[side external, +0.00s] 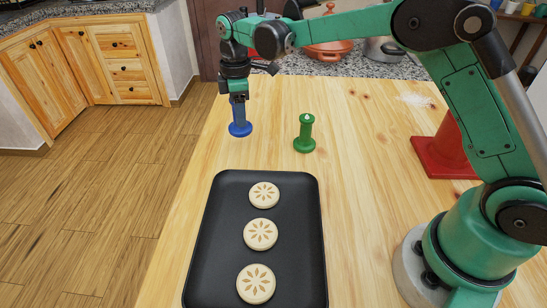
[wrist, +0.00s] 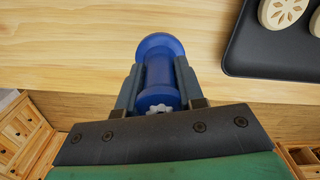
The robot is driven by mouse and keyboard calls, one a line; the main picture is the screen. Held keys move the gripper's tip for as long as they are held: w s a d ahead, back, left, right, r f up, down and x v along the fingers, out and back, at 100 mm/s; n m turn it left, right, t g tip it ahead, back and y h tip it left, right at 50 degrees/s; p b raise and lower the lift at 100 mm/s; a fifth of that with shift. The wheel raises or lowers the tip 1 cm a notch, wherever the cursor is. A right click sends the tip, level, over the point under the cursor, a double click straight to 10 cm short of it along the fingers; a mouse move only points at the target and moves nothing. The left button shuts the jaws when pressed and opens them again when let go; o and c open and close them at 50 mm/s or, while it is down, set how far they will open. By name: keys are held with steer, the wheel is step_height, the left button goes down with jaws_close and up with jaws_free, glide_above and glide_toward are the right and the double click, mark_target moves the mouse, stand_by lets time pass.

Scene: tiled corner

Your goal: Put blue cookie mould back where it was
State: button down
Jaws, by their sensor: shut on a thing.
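The blue cookie mould (side external: 239,124) is upright, with a round wide base and a narrower handle. My gripper (side external: 238,99) is shut on its handle from above. In the side external view its base is at the table's left edge, behind the black tray; I cannot tell whether it touches the wood. In the wrist view the blue mould (wrist: 159,75) sits between both fingers of my gripper (wrist: 160,80). A green cookie mould (side external: 304,134) stands upright on the table to the right of the blue one.
A black tray (side external: 212,240) with three patterned round cookies (side external: 260,234) lies nearer the camera. A red cone with a square base (side external: 440,158) stands at the right. A pot and an orange dish (side external: 328,50) are on the back counter. Bare wood lies right of the tray.

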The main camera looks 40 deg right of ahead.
mark_target(242, 131)
steer(key=shift+f, duration=2.4)
steer(key=shift+f, duration=0.15)
steer(key=c, duration=0.5)
jaws_free()
steer(key=shift+c, duration=0.2)
step_height(242, 131, up, 12)
steer(key=shift+r, duration=0.2)
steer(key=s+d+m+t, duration=0.2)
steer(key=s+m, duration=0.4)
steer(key=s, duration=0.3)
steer(key=s+d+f+m+t, duration=0.1)
steer(key=s+d+m+t, duration=0.1)
steer(key=s+m+t, duration=0.3)
steer(key=s+m, duration=0.1)
steer(key=s, duration=0.3)
